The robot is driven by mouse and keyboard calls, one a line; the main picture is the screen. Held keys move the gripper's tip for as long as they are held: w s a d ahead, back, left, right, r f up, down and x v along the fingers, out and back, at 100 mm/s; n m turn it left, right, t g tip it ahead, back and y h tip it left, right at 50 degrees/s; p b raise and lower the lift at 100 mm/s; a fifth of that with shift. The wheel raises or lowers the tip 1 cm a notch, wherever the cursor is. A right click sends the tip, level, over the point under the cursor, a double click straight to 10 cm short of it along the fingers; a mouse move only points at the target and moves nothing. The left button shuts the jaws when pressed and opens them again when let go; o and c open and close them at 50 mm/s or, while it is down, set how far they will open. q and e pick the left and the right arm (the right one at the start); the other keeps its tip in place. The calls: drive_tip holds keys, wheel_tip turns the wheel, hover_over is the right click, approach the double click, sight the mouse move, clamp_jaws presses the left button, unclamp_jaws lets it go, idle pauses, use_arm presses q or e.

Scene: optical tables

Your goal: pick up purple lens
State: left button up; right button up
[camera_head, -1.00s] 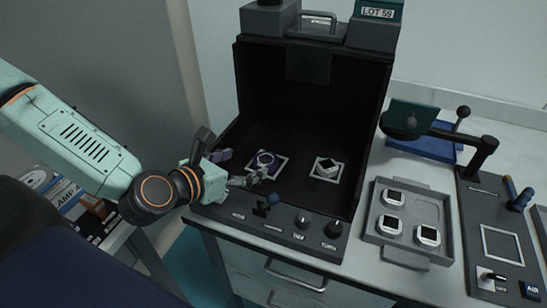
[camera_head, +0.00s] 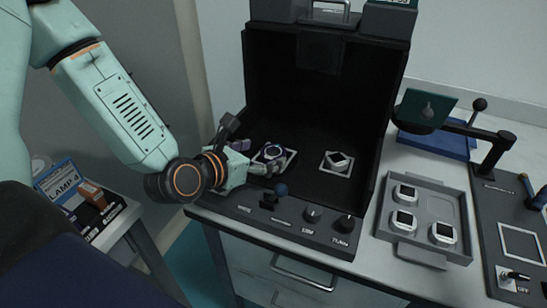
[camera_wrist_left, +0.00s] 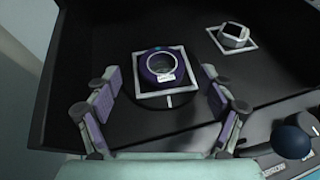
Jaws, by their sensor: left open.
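The purple lens (camera_head: 272,152) is a round ring with a clear centre and a small white label. It sits on a white-framed square at the left of the black box floor, and it also shows in the left wrist view (camera_wrist_left: 159,66). My left gripper (camera_head: 262,160) is inside the box front, close to the lens. In the wrist view its fingers (camera_wrist_left: 160,95) are spread wide, one on each side and a little on the near side of the lens, with nothing between the pads. My right gripper is in neither view.
A white-rimmed lens (camera_head: 337,161) sits on a second framed square to the right. The black box (camera_head: 325,95) has walls on its sides and back. A control strip with knobs (camera_head: 312,214) and a blue-topped lever (camera_head: 280,189) lies in front. A grey tray (camera_head: 444,208) holds several lenses.

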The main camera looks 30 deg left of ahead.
sight(273, 152)
use_arm(q)
drive_tip(key=shift+w+d+f, duration=0.3)
drive_tip(key=shift+w+d, duration=0.05)
drive_tip(key=shift+w+f+b, duration=0.15)
drive_tip(key=shift+w+b, duration=0.05)
drive_tip(key=shift+b, duration=0.1)
drive_tip(key=shift+w+a+f, duration=0.1)
drive_tip(key=shift+w+f, duration=0.05)
drive_tip(key=shift+w, duration=0.3)
drive_tip(key=shift+w+d+f, duration=0.1)
drive_tip(key=shift+w+d, duration=0.1)
drive_tip(key=shift+w, duration=0.15)
drive_tip(key=shift+s+a, duration=0.1)
drive_tip(key=shift+s, duration=0.05)
drive_tip(key=c, duration=1.4)
